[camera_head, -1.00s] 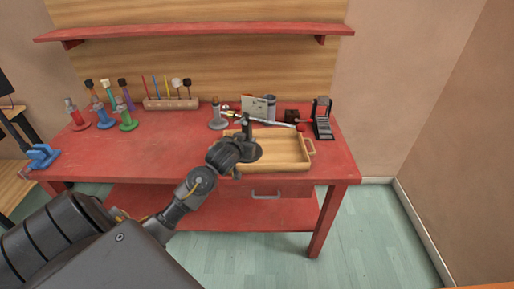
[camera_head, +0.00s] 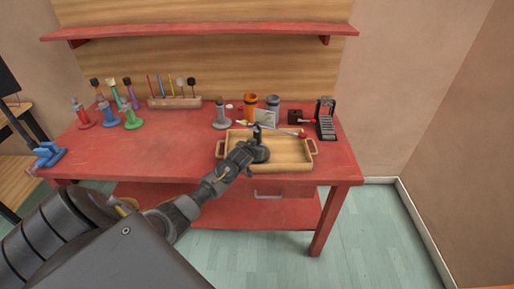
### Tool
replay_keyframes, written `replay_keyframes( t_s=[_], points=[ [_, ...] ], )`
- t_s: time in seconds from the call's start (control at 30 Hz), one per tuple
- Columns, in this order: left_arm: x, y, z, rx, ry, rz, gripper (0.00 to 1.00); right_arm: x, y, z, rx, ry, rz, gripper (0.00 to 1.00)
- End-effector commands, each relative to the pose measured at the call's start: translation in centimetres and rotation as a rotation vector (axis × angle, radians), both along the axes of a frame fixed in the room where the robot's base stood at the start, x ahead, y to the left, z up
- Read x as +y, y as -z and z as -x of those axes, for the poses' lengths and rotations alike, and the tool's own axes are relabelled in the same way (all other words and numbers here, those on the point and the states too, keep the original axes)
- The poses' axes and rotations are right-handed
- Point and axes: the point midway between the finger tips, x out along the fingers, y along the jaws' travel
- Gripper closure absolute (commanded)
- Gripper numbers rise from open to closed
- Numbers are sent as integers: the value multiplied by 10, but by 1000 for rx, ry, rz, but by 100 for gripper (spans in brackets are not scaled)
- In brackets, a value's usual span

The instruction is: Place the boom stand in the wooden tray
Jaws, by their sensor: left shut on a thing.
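The boom stand (camera_head: 261,155) has a dark round base, a dark upright and a thin pale boom with a red tip at its right end. It is upright over the left-middle part of the wooden tray (camera_head: 295,165), with its base inside the tray's outline. I cannot tell whether the base touches the tray floor. My left gripper (camera_head: 247,149) is shut on the stand from its left side and hides part of it. The tray lies on the red bench with a handle at each end. My right gripper is not in view.
A mallet block (camera_head: 175,102) and several coloured stands are at left. The bench (camera_head: 165,155) is clear left of the tray.

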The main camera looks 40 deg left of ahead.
Motion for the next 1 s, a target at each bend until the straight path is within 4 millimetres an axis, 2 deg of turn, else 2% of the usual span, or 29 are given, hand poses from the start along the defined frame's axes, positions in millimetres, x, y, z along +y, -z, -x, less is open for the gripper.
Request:
replay_keyframes(
  t_s=[0.13,0.5,0.53,0.67,1.0],
  points=[
    [1,10,0,-5,0,-2,100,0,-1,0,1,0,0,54],
    [1,15,0,-5,0,-1,100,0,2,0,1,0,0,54],
    [0,16,0,-2,-1,-1,72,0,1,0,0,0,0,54],
    [0,15,0,-2,0,-1,55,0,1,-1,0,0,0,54],
    [0,12,0,-3,0,-2,53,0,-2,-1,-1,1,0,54]
  ],
)
